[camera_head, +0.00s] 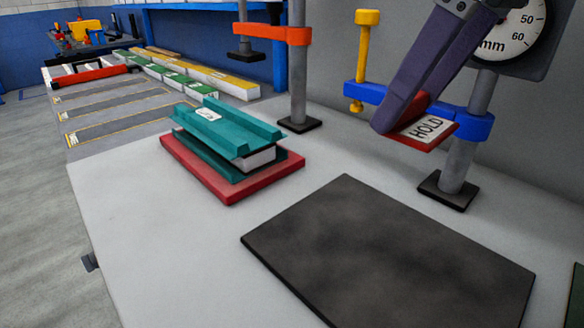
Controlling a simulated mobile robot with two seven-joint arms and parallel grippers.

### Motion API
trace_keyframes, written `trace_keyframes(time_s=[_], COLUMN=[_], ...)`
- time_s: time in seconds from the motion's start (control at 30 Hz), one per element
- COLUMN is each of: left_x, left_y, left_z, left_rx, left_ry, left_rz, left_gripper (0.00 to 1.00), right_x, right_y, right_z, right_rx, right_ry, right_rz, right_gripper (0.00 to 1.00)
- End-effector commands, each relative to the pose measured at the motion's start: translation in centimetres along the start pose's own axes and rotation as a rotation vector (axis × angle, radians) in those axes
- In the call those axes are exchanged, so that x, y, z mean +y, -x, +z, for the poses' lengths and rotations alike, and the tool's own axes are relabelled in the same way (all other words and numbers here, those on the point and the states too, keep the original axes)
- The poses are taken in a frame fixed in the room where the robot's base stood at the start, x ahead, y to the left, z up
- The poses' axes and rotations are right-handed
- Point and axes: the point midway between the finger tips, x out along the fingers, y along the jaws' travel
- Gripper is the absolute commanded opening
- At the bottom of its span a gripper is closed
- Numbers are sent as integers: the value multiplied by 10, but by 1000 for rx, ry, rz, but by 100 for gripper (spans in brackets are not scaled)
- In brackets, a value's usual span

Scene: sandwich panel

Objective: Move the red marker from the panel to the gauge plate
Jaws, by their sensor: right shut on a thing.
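The red marker (425,130) is a small red plate with a white label reading HOLD. My right gripper (398,112), with long purple fingers reaching down from the top right, is shut on it, and the fingers cover its left part. The marker is in front of the blue clamp arm in the picture; I cannot tell whether they touch. The panel (225,128), teal sheets around a white core, lies on a red base (229,190) at left centre. A dark flat plate (390,255) lies at the front right; I cannot tell if it is the gauge plate. My left gripper is out of view.
A post with a blue clamp (476,125) and yellow screw stands at right, below a round mm dial (510,30). Another post carries an orange clamp (270,33). The pale table (130,230) is clear at the front left. Strips and boxes lie behind.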

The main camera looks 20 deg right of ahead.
Motion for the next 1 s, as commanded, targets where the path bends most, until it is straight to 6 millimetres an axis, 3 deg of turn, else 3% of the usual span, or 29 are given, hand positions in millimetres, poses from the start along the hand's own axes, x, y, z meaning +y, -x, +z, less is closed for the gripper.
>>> trace_keyframes(time_s=[0.03, 0.1, 0.33, 0.67, 0.83, 1.0], left_x=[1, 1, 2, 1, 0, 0], left_y=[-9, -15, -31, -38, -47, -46], left_z=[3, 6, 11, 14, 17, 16], left_rx=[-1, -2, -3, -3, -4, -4], left_ry=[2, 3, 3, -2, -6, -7], left_rz=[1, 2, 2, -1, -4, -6], left_gripper=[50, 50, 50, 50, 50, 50], right_x=[0, 0, 0, 0, 0, 0], right_y=[-20, -40, -95, -124, -149, -152], right_z=[10, 18, 41, 52, 63, 64], right_rx=[-7, -7, -5, -1, -2, 0], right_ry=[-1, -2, -2, -1, -2, -1], right_rz=[-1, -2, 0, 0, 0, 1], right_gripper=[31, 31, 31, 31, 31, 31])
